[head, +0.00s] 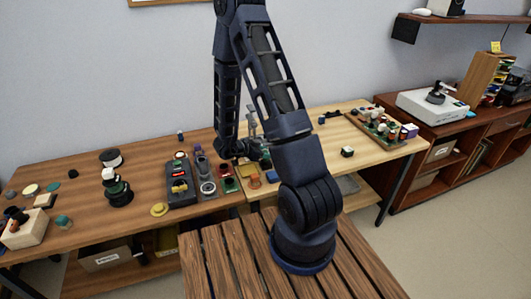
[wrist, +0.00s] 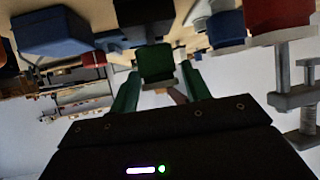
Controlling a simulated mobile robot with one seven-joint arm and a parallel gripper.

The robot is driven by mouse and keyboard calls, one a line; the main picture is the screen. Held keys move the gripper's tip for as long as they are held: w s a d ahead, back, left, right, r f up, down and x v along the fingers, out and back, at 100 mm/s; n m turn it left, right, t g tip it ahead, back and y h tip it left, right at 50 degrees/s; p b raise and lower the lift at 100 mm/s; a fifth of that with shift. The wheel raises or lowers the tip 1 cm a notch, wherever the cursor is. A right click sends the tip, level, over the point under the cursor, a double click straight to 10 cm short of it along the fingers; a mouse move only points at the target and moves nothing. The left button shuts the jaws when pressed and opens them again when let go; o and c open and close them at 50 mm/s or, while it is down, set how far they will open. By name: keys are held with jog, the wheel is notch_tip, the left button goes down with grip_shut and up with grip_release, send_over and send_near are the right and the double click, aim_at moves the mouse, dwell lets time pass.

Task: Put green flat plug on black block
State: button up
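In the wrist view, which looks upside down, the two green fingers of my gripper (wrist: 160,80) reach toward a green flat piece (wrist: 156,62), which looks like the green flat plug. The piece lies between the fingertips and nearly fills the gap; I cannot tell whether both fingers touch it. A dark block (wrist: 142,14), which may be the black block, appears just beyond the green piece. I cannot tell whether the two touch. In the head view my gripper (head: 238,150) is low over the back of the table, partly hidden by my arm, and the plug cannot be made out.
In the wrist view a blue block (wrist: 50,32) is at left, a red piece (wrist: 277,14) at upper right and a grey metal fixture (wrist: 293,98) at right. The wooden table (head: 105,228) holds a dark button panel (head: 180,186) and a crowded board (head: 376,127).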

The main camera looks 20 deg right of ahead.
jog(key=shift+o, duration=0.7)
jog(key=shift+r, duration=0.2)
